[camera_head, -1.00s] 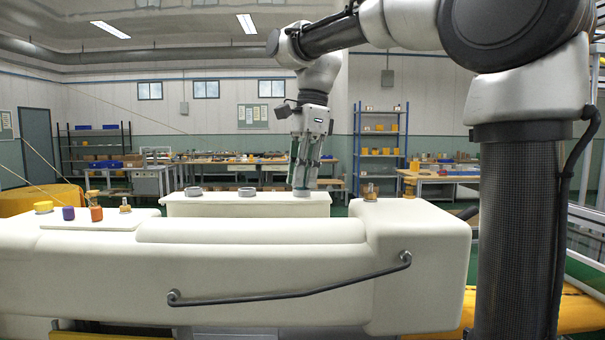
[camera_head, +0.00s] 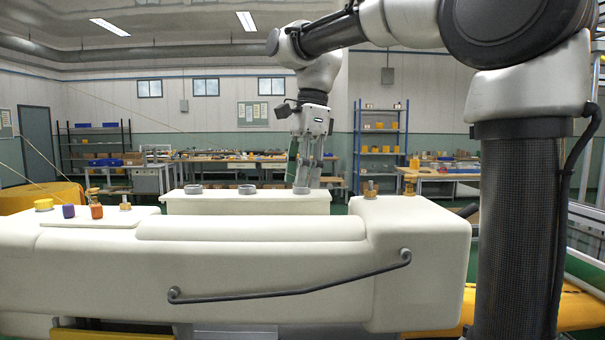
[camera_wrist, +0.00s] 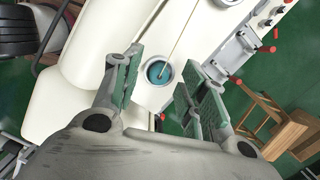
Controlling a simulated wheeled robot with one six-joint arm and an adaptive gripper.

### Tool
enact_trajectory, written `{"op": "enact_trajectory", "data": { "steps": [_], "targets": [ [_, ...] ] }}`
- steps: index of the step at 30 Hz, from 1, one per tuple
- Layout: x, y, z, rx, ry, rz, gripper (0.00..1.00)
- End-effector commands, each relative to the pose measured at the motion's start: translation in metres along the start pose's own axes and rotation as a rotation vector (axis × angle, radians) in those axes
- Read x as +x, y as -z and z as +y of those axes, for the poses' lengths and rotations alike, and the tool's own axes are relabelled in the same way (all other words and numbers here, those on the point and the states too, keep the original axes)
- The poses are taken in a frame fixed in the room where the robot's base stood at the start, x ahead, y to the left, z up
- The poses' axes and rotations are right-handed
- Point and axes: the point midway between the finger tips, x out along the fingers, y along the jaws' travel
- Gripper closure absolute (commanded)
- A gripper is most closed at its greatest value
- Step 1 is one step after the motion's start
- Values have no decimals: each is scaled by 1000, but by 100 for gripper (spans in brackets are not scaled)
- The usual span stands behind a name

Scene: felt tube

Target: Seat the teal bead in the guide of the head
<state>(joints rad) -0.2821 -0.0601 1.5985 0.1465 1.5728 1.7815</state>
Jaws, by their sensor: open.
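The teal bead (camera_wrist: 157,72) shows in the wrist view as a round teal disc inside a grey ring guide (camera_wrist: 146,76). A thin pale line runs from it toward the upper right. The guide stands on a cream surface. My gripper (camera_wrist: 158,80) is open, with its green-padded fingers on either side of the guide and apart from the bead. In the head view my gripper (camera_head: 304,183) points down over the rightmost ring on the cream head (camera_head: 215,206); the bead cannot be made out there. How deep the bead sits cannot be told.
Two other grey rings, a left one (camera_head: 193,189) and a middle one (camera_head: 247,190), stand on the head. A purple bead (camera_head: 69,211) and an orange bead (camera_head: 96,211) stand at the left of the nearer cream body (camera_head: 250,262). A dark handrail (camera_head: 290,295) runs along its front.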

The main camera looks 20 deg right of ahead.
Motion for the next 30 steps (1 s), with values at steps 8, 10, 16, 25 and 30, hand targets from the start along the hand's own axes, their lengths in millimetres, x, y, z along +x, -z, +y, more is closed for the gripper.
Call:
{"op": "enact_trajectory", "data": {
  "steps": [8, 10, 16, 25, 30],
  "targets": [
    [-16, 0, -1, 0, 3, -1, 58],
    [-30, 0, -1, 0, 4, -1, 58],
    [-76, 0, -2, 1, 3, 0, 58],
    [-117, 0, 0, 0, 1, 0, 58],
    [-120, 0, 0, 0, 0, 0, 58]
  ]
}}
